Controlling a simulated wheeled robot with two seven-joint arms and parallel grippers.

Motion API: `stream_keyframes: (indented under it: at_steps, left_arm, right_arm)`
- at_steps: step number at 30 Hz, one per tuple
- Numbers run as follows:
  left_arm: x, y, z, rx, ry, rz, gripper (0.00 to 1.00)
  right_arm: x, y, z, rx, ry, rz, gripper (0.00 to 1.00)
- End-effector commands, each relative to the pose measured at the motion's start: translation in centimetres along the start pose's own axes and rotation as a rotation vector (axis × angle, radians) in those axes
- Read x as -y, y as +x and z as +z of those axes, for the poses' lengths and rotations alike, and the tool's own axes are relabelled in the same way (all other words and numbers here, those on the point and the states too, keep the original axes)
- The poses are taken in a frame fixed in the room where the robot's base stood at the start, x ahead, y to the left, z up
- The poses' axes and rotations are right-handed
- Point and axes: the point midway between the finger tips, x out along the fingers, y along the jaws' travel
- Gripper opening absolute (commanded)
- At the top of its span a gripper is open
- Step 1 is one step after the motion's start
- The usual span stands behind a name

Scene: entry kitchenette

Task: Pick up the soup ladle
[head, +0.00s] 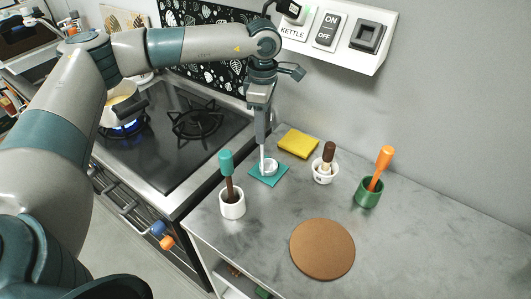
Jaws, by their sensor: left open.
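What looks like the soup ladle (270,167), with a round, pale metallic bowl, rests on a small teal mat (267,180) on the grey counter. A thin pale upright part, perhaps its handle, rises at the bowl's left side. My left gripper (262,143) points straight down just above it, with its jaws open. The fingers are seen nearly edge-on, so I cannot tell whether the upright part lies between them. My right gripper is not in view.
Nearby stand a white cup with a teal-handled tool (232,207), a white bowl with a brown-handled tool (324,175) and a green cup with an orange-handled tool (368,195). A yellow cloth (298,144) and a round brown board (322,249) lie flat. The stove (180,160) has a lit burner.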

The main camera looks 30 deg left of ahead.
Motion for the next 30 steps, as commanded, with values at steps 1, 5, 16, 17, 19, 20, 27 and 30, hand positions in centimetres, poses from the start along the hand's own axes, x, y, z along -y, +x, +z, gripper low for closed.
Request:
stream_keyframes:
  at_steps: [1, 5, 16, 17, 19, 20, 27, 30]
  left_arm:
    - [0.0, 0.0, 0.0, 0.000, 0.000, 0.000, 0.42]
    - [0.0, 0.0, 0.0, 0.000, 0.000, 0.000, 0.18]
    - [0.0, -0.1, 0.0, 0.001, 0.000, 0.001, 0.00]
    - [0.0, -0.1, 0.0, 0.001, 0.000, 0.001, 0.00]
    - [-0.1, -0.3, 0.1, 0.001, 0.000, 0.002, 0.00]
    - [-0.1, -0.5, 0.1, 0.002, 0.000, 0.002, 0.00]
    - [-0.1, -3.1, 0.1, 0.003, 0.000, 0.004, 0.00]
    - [-0.1, -4.8, 0.1, 0.003, 0.001, 0.005, 0.00]
  right_arm:
    - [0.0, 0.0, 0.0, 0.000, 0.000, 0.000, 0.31]
    - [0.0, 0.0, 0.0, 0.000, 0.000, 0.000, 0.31]
    - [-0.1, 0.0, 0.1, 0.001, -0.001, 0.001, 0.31]
    - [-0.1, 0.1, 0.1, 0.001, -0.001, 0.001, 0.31]
    - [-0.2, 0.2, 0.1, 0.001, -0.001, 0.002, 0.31]
    - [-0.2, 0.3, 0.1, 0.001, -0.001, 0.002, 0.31]
    - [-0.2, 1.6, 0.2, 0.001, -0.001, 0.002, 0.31]
    - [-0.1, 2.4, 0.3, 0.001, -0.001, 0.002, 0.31]
